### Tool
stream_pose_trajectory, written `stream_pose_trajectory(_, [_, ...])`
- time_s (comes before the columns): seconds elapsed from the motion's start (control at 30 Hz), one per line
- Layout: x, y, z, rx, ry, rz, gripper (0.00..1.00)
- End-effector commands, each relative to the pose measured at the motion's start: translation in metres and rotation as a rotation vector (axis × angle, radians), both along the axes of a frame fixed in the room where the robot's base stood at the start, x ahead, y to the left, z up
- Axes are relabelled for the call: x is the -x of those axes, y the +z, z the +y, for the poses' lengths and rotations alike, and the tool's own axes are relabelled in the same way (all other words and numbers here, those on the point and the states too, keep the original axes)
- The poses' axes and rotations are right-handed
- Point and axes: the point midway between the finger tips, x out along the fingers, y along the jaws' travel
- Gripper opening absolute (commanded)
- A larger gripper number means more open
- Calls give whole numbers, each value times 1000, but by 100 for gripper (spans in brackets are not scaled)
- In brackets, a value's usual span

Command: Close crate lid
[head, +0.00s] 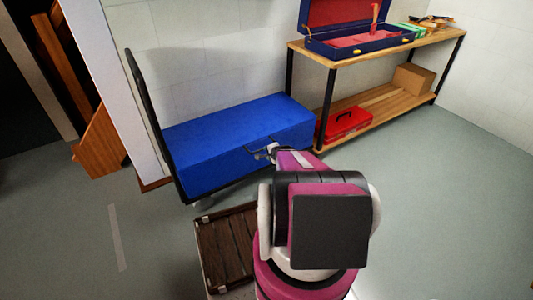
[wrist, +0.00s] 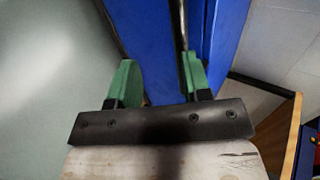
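A long blue box (head: 235,128) lies on a trolley with a tall black handle (head: 147,105). It is the most crate-like thing against the wall; its top looks flat, and I cannot make out a separate lid. My gripper (head: 262,152) is in front of the blue box's near side, partly hidden by my arm. In the wrist view its two green fingers (wrist: 160,85) stand apart, with blue surface (wrist: 155,40) beyond them. A thin dark bar (wrist: 180,25) runs up by the right finger; I cannot tell whether they touch. Nothing is visibly gripped.
A wooden shelf unit (head: 375,50) stands right of the blue box, holding an open dark blue case (head: 360,45) with red lining. A red case (head: 343,123) and a cardboard box (head: 413,78) are below. A brown slatted surface (head: 225,245) lies left of my arm. Floor right is clear.

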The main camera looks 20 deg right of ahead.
Motion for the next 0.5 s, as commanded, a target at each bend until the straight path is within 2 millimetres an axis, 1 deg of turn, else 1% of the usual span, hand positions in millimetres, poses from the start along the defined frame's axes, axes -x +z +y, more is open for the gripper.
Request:
stream_pose_trajectory(0.03, [12, 8, 0, 1, -1, 1, 40])
stream_pose_trajectory(0.3, [52, 38, -8, -2, 0, -2, 40])
stream_pose_trajectory(0.4, [61, 45, -10, -1, 3, -2, 40])
stream_pose_trajectory(0.5, [66, 49, -11, -1, 3, -3, 40])
